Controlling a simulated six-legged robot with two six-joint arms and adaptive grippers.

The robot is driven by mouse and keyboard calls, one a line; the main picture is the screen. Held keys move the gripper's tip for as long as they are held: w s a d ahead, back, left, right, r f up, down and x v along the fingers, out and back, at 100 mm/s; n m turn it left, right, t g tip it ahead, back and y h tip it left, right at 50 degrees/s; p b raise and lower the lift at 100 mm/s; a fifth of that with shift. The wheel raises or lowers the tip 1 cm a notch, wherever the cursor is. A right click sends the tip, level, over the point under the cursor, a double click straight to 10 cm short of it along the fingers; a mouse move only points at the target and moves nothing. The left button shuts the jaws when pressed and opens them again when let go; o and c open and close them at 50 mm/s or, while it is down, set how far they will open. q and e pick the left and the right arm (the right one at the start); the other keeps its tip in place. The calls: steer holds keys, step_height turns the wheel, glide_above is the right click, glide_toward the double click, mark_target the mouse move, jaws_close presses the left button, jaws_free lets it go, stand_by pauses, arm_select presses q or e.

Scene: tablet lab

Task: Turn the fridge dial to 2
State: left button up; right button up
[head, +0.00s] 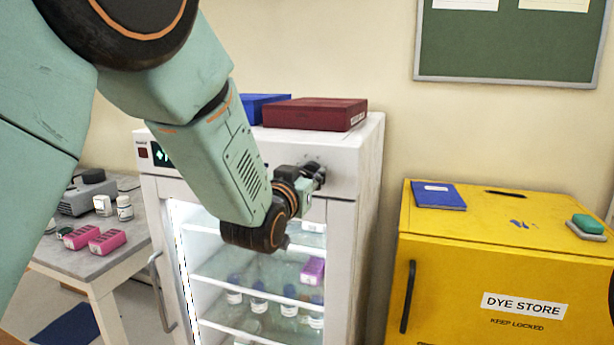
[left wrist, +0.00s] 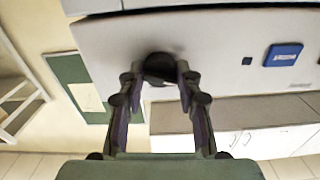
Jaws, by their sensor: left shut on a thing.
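The white fridge (head: 368,190) stands in the middle of the head view, with a lit glass door (head: 205,270). Its dial is a dark round knob (left wrist: 160,66) on the white front panel (left wrist: 225,50), seen in the left wrist view. My left gripper (head: 317,174) reaches the upper right of the fridge front. In the left wrist view its two fingers (left wrist: 160,78) are shut on the dial, one on each side. In the head view the gripper hides most of the dial. The dial's numbers and pointer are too small to read.
A maroon box (head: 315,114) and a blue box (head: 258,101) lie on the fridge. A yellow dye store cabinet (head: 500,265) stands to the right, a bench (head: 75,262) with pink racks to the left. The fridge door handle (head: 160,290) sticks out at the left.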

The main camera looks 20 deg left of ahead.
arm_select(q)
steer(key=shift+f+n, duration=0.15)
steer(key=shift+n, duration=0.25)
steer(key=o, duration=1.1)
steer(key=shift+o, duration=0.2)
steer(key=shift+s, duration=0.1)
steer(key=s, duration=1.2)
steer(key=shift+a, duration=0.2)
steer(key=shift+w, duration=0.1)
